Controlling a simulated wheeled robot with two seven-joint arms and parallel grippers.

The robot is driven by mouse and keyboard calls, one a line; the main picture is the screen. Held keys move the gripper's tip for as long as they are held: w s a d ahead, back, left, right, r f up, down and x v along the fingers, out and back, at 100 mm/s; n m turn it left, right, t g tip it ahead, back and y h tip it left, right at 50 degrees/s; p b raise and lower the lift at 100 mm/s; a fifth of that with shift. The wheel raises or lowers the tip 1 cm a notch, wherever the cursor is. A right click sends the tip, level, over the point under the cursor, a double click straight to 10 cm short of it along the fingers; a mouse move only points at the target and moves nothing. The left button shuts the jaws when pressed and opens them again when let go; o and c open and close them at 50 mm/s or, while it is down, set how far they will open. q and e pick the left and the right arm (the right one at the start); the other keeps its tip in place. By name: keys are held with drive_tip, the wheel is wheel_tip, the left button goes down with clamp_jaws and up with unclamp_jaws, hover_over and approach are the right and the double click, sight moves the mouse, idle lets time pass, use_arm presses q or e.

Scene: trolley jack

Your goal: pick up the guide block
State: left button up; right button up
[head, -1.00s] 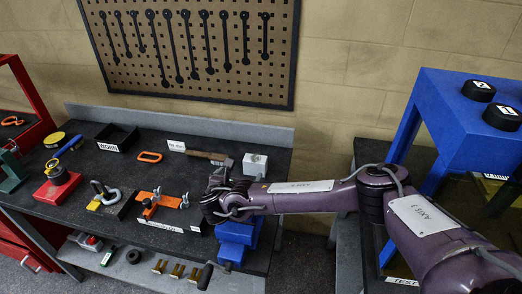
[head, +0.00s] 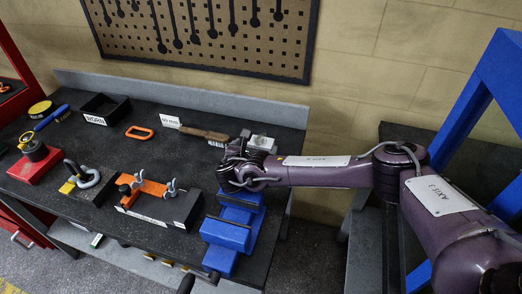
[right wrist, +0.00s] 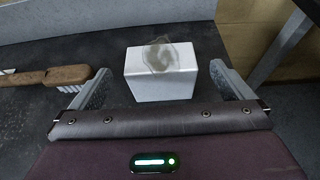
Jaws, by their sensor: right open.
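The guide block, which I take to be the pale block (head: 262,143), stands at the back right of the bench. In the right wrist view the block (right wrist: 160,75) is white, with a blurred grey-brown patch on its top. My right gripper (head: 243,148) is over the bench beside the block, partly covering it in the head view. In the right wrist view its open fingers stand on either side of the block's near face, with a gap at each side. Nothing is held. My left gripper is not in view.
A wooden-handled brush (head: 203,133) lies just left of the block. A blue vise (head: 233,225) sits in front of it at the bench edge. An orange clamp fixture (head: 150,190) and black tray (head: 104,108) are further left. The bench's grey back rail (head: 180,92) runs behind.

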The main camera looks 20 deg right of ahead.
sight(259, 140)
drive_tip(key=x, duration=0.2)
drive_tip(key=shift+w+d+p, duration=0.25)
drive_tip(key=shift+w+p, duration=0.05)
drive_tip(key=shift+w+d+f+p, duration=0.2)
drive_tip(key=shift+w+d+p, duration=0.1)
drive_tip(key=shift+w+p, duration=0.2)
drive_tip(key=shift+x, duration=1.85)
drive_tip(key=shift+s+f, duration=0.1)
drive_tip(key=shift+f, duration=0.1)
drive_tip(key=shift+a, duration=0.1)
drive_tip(key=c, duration=1.4)
drive_tip(key=shift+r, duration=0.1)
drive_tip(key=shift+c, duration=1)
drive_tip(key=shift+r, duration=0.15)
wheel_tip(259, 140, up, 20)
drive_tip(key=b, duration=0.2)
drive_tip(key=shift+b, duration=0.35)
